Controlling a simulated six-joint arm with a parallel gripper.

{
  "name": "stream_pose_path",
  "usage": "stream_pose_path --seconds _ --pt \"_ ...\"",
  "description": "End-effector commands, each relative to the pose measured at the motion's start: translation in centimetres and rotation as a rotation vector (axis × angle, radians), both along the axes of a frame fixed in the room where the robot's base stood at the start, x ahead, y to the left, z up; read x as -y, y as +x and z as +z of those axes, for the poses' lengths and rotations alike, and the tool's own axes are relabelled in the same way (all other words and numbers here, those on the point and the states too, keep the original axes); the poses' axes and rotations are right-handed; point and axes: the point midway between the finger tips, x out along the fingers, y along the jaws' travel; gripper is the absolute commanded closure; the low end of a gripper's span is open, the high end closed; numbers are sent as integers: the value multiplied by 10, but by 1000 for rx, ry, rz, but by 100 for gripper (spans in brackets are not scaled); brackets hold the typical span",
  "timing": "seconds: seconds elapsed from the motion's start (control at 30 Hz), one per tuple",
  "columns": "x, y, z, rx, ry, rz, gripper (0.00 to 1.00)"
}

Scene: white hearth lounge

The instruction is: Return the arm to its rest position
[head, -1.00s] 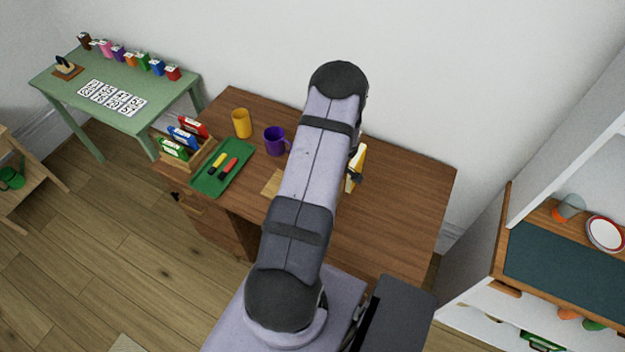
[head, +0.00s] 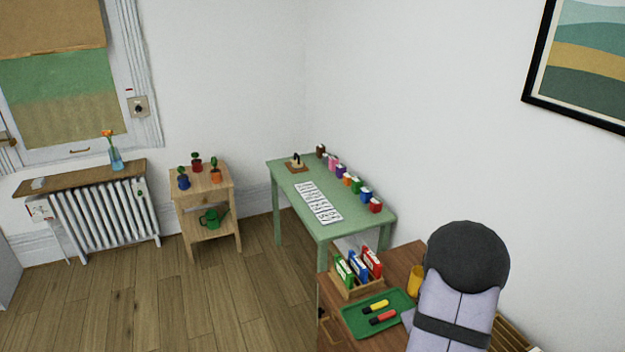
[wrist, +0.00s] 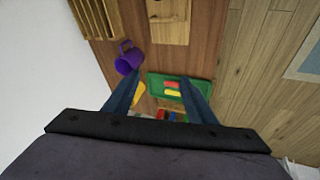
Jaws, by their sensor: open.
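My gripper (wrist: 160,92) shows in the wrist view with its two dark fingers spread apart. It is open, with nothing held between the fingers. Below and beyond the fingertips are the brown wooden desk (wrist: 206,40), a purple mug (wrist: 129,60) and a green tray (wrist: 203,86) bearing a yellow and a red marker. A yellow mug (wrist: 139,95) is partly hidden by the left finger. In the head view only my arm's upper part shows at the lower right; my gripper is out of that view.
In the head view, the green tray (head: 352,321), a wooden holder (head: 346,291) with several boxes and the yellow mug (head: 415,282) stand on the desk. A green table (head: 289,197) stands behind, beside the white wall. Open wooden floor (head: 240,300) lies to the left.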

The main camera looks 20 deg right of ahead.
Motion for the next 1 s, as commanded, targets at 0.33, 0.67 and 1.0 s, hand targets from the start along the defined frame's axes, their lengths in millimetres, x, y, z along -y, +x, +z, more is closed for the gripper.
stream_pose_path --seconds 0.33,0.67,1.0 --pt "-197 -2 37 -143 89 55 49" --pt "-335 -70 40 -279 299 167 49" --pt "-359 -87 40 -307 348 192 49"
